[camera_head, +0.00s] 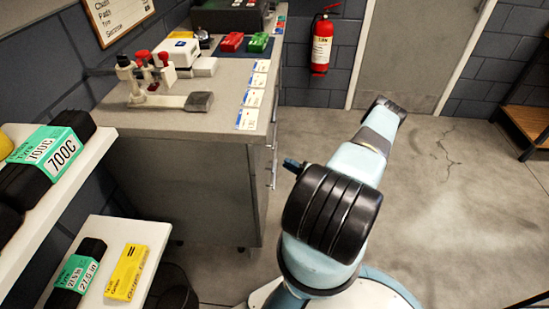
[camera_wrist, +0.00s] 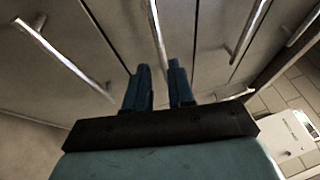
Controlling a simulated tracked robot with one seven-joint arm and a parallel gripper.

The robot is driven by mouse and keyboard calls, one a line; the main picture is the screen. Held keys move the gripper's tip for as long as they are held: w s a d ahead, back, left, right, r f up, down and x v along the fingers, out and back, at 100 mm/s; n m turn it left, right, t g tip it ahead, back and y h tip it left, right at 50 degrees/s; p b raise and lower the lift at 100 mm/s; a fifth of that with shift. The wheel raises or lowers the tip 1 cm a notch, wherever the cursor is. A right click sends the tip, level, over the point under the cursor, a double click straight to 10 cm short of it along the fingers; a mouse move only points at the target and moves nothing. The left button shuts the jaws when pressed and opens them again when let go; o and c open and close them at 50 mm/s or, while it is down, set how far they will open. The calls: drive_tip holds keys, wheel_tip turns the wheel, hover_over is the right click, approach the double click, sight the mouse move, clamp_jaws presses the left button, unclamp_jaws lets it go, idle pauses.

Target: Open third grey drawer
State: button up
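The grey drawer cabinet (camera_head: 215,190) stands under the workbench, its drawer side turned right and seen edge-on in the head view. In the wrist view, several grey drawer fronts (camera_wrist: 205,35) fill the picture, with long bar handles. My gripper (camera_wrist: 159,70) faces them with two dark blue fingers apart. One bar handle (camera_wrist: 155,32) runs down toward the gap between the fingertips. I cannot tell whether it lies between the fingers or just beyond them. Another handle (camera_wrist: 62,56) is to the left and one (camera_wrist: 248,32) to the right. Which drawer is third is unclear.
The bench top (camera_head: 190,117) holds a tool stand, small boxes and cards. White shelves (camera_head: 75,185) with tyre boxes are at the left. A fire extinguisher (camera_head: 321,43) hangs on the back wall. The floor (camera_head: 450,200) on the right is clear.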

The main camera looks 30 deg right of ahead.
sight(275, 156)
drive_tip(key=x, duration=0.7)
drive_tip(key=shift+w+a+r, duration=0.15)
drive_tip(key=shift+w+a, duration=0.05)
drive_tip(key=shift+w, duration=0.15)
clamp_jaws()
